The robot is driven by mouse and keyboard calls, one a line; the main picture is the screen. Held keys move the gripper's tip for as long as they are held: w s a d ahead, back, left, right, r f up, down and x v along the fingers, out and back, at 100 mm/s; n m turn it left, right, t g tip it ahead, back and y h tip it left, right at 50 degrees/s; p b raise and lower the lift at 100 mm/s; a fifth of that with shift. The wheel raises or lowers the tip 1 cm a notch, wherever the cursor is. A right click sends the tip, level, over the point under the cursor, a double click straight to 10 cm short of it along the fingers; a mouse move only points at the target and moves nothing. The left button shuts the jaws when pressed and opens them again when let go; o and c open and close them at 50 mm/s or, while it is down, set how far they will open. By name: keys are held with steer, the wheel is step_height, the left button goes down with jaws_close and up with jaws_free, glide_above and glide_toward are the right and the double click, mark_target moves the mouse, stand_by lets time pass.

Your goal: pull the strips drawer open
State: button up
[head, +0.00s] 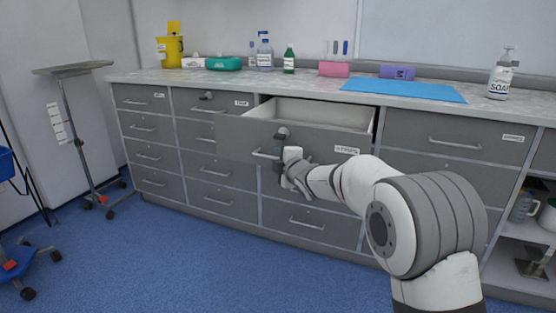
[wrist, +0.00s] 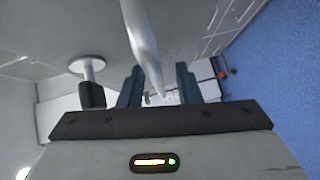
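The strips drawer (head: 250,140) is a grey drawer in the upper row of the cabinet. It stands pulled well out, its pale, empty-looking inside showing, with a white label (head: 346,150) at the right of its front. Its light bar handle (head: 264,154) runs to my gripper (head: 285,167), which is at the drawer front. In the wrist view the handle (wrist: 143,40) runs down between the two dark fingers of my gripper (wrist: 159,86). The fingers stand apart, with a gap visible beside the bar. Whether either finger touches it is hard to tell.
A dark lock knob (head: 282,133) sits on the drawer front above the handle; it also shows in the wrist view (wrist: 91,94). The countertop (head: 300,84) holds bottles, boxes and a blue mat (head: 405,90). Blue floor (head: 190,255) in front is clear; a stand (head: 72,130) is at left.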

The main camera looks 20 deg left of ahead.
steer(key=p+v, duration=0.1)
steer(key=v, duration=0.7)
steer(key=shift+w, duration=0.1)
stand_by(0.4)
steer(key=s+d+r+m+g+h+p, duration=0.1)
steer(key=s+d+r+m+h+p, duration=0.15)
steer(key=d+r+m+p, duration=0.5)
steer(key=s+d+r+m+h+p, duration=0.25)
steer(key=d+h+p, duration=0.2)
steer(key=d, duration=0.65)
steer(key=s+d+r+m+g+h+p, duration=0.15)
steer(key=d+r+m+p, duration=0.35)
steer(key=d, duration=0.5)
steer(key=s+d+r+m+g+h+p, duration=0.1)
steer(key=s+d+r+m+g+p, duration=0.1)
steer(key=s, duration=0.6)
steer(key=s+d+r+m+g+h+p, duration=0.1)
steer(key=s+d+r+m+g+p, duration=0.1)
steer(key=s+d+r+m+p, duration=0.2)
steer(key=s+d+r+m+g+h+p, duration=0.1)
steer(key=s+d+r+m+g+p, duration=0.1)
steer(key=s+d+p, duration=0.6)
steer(key=s+r+m+p, duration=0.1)
steer(key=s+m+p, duration=0.1)
steer(key=s, duration=0.4)
steer(key=shift+r+m+p, duration=0.25)
steer(key=shift+m+p, duration=0.05)
steer(key=shift+p, duration=0.1)
